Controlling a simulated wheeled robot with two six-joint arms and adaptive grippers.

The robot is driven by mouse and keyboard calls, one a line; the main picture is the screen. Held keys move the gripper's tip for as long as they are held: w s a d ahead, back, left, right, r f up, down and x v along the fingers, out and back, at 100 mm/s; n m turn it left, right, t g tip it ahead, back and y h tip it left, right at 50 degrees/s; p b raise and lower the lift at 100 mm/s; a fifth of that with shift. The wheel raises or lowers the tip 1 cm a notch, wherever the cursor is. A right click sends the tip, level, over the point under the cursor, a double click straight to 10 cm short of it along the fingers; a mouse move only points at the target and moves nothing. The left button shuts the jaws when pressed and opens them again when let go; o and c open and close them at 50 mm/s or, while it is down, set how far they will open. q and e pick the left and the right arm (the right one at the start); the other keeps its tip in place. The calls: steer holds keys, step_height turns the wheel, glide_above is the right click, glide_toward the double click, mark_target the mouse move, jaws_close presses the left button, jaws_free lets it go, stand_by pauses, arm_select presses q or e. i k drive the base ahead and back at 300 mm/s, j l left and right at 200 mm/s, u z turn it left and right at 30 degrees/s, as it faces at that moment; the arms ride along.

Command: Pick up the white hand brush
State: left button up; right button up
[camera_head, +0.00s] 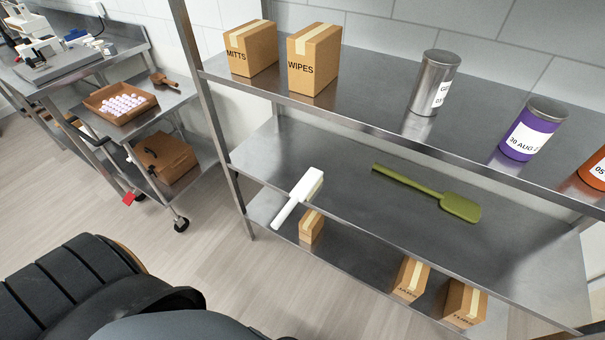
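The white hand brush (299,196) lies on the middle shelf of the metal rack, near that shelf's front left. Its handle points toward me and reaches past the shelf's front edge. Its wider head lies farther back on the shelf. Nothing touches or covers the brush. Dark rounded parts of my own body fill the lower left of the head view. Neither of my grippers shows in this view.
A green spatula (430,194) lies on the same middle shelf (350,212), right of the brush. The upper shelf (375,90) above holds boxes and cans. A rack post (217,130) stands at the left. A cart (165,100) stands farther left, with clear floor between.

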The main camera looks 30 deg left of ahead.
mark_target(298, 198)
steer(key=j+z, duration=0.15)
steer(key=j, duration=1.85)
